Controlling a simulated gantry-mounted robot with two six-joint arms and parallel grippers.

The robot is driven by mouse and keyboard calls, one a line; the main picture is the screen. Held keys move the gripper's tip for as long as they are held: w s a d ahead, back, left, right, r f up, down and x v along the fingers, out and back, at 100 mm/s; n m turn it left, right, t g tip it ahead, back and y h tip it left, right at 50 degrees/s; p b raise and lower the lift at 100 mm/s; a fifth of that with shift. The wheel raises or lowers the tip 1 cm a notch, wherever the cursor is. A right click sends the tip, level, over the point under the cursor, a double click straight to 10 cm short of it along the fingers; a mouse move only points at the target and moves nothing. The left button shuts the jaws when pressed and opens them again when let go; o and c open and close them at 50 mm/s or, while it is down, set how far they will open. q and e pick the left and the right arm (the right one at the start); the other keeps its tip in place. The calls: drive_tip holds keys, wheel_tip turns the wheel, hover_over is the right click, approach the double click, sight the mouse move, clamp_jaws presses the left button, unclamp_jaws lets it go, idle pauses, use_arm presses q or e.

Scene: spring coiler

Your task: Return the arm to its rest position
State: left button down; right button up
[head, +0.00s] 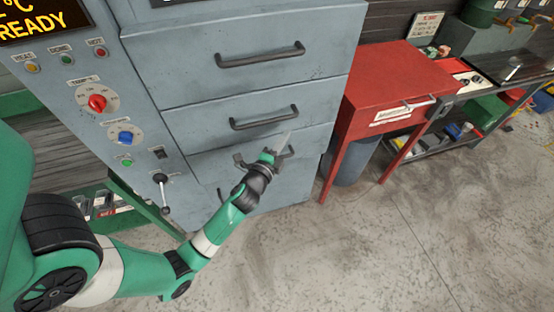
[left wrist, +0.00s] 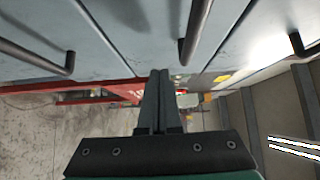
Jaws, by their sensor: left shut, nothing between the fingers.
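My left arm is green and white and reaches in from the left of the head view. Its gripper (head: 282,144) is shut and empty, in front of the lower drawers of the grey-blue cabinet (head: 230,85). In the left wrist view its two fingers (left wrist: 160,85) lie together with nothing between them. A dark bar handle (left wrist: 195,30) shows close to the fingertips there; I cannot tell whether they touch. In the head view the gripper partly covers the lowest handle. My right gripper is in neither view.
The cabinet has an upper handle (head: 260,55) and a middle handle (head: 264,118). A control panel with a red knob (head: 97,102), a blue knob (head: 125,138) and a lever (head: 163,190) is at left. A red table (head: 395,80) stands at right. The concrete floor (head: 350,250) in front is clear.

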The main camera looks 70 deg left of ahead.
use_arm(q)
drive_tip(key=v, duration=0.7)
drive_tip(key=shift+a+r, duration=0.25)
drive_tip(key=shift+s, duration=0.15)
